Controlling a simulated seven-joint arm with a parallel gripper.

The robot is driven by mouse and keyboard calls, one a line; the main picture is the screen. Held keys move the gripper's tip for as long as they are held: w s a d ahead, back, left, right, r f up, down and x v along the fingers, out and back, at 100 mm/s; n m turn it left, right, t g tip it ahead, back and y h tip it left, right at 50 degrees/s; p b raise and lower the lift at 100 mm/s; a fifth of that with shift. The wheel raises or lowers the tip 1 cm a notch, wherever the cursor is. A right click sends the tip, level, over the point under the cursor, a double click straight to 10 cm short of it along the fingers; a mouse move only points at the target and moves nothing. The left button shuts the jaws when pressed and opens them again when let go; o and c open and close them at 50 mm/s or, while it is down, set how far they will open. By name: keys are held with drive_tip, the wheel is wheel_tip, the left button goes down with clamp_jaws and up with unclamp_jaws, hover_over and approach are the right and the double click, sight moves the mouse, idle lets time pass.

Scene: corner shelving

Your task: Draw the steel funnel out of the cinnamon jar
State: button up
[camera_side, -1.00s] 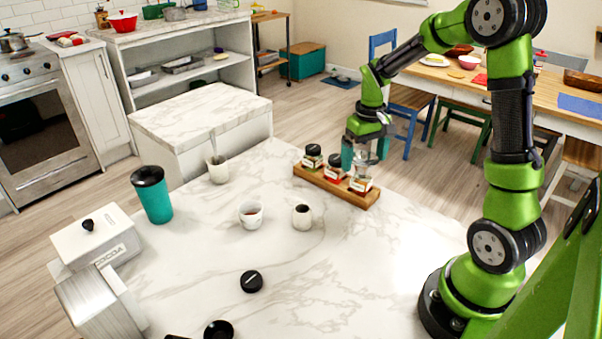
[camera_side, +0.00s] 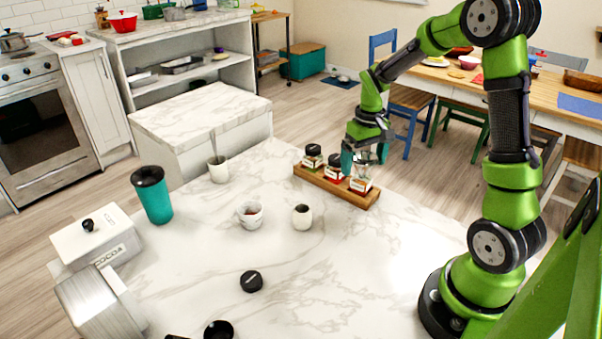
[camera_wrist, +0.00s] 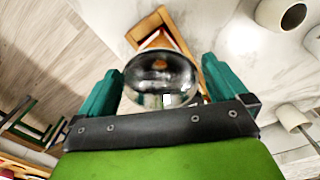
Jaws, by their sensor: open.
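The steel funnel (camera_wrist: 160,80) shows in the wrist view as a shiny round bowl between my two teal fingers. In the side view it is a small bright shape above the cinnamon jar (camera_side: 361,186), the jar at the right end of the wooden rack (camera_side: 337,190). The funnel's spout is hidden. My gripper (camera_side: 364,160) points down over this jar, with its fingers on either side of the funnel. It is open; in the wrist view a gap shows at the left finger, and contact at the right is unclear.
Two black-lidded jars, one in the middle (camera_side: 334,171) and one at the left end (camera_side: 312,157), share the rack.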

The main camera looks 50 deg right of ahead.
drive_tip(key=c, duration=1.3)
drive_tip(key=shift+r, duration=3)
drive_tip(key=shift+c, duration=0.3)
